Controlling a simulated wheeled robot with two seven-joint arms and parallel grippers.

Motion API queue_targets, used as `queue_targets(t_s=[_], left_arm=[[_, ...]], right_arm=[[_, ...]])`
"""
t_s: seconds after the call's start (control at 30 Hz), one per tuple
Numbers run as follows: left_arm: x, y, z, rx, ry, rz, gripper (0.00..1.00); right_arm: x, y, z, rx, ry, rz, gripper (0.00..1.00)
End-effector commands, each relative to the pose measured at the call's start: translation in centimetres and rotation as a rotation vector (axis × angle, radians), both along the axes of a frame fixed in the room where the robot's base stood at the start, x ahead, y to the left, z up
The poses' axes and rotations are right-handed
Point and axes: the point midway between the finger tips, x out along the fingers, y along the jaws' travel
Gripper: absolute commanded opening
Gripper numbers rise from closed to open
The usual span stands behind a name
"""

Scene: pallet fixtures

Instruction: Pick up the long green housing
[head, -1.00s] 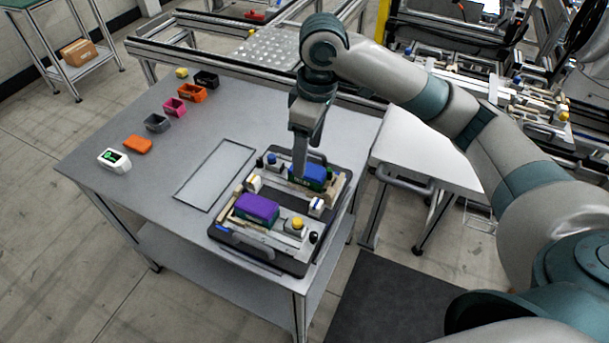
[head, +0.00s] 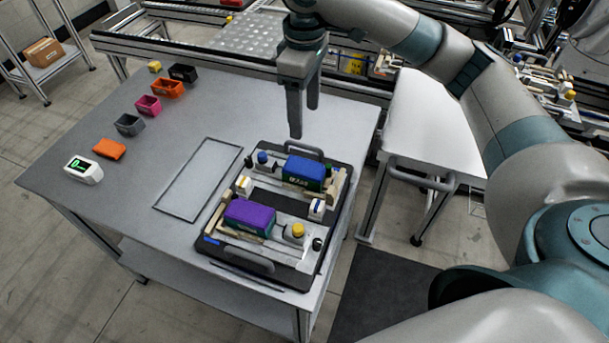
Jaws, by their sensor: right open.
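A long block with a blue top and a dark green side with pale lettering, which looks like the green housing (head: 297,182), sits in the far part of the black pallet (head: 270,280) on the table. A second block with a purple top and teal lower side (head: 249,214) sits in the near part. My right gripper (head: 304,121) is open and empty, fingers pointing down, above and behind the blue-topped block and apart from it. My left gripper is not in view.
Small bins in grey, pink, orange and black (head: 183,73) line the table's left side, with an orange piece (head: 109,149) and a white device with a green display (head: 83,169). An empty outlined rectangle (head: 200,180) lies left of the pallet. A conveyor frame runs behind.

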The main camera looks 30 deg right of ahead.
Motion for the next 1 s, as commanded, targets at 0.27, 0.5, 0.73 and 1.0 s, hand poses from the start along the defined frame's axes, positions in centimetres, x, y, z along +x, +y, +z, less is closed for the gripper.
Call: queue_targets(t_s=[0.27, 0.5, 0.73, 1.0], left_arm=[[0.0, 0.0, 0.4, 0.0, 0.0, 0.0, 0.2], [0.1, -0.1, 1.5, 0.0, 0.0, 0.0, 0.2], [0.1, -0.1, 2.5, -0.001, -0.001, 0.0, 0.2], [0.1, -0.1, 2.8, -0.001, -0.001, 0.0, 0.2]], right_arm=[[-0.1, 0.0, -2.2, 0.001, 0.005, 0.001, 0.64], [-0.1, 0.0, -6.2, 0.0, 0.005, -0.001, 0.64], [-0.1, 0.0, -10.2, 0.0, 0.003, 0.0, 0.64], [0.0, 0.0, -12.2, 0.0, 0.001, 0.001, 0.64]])
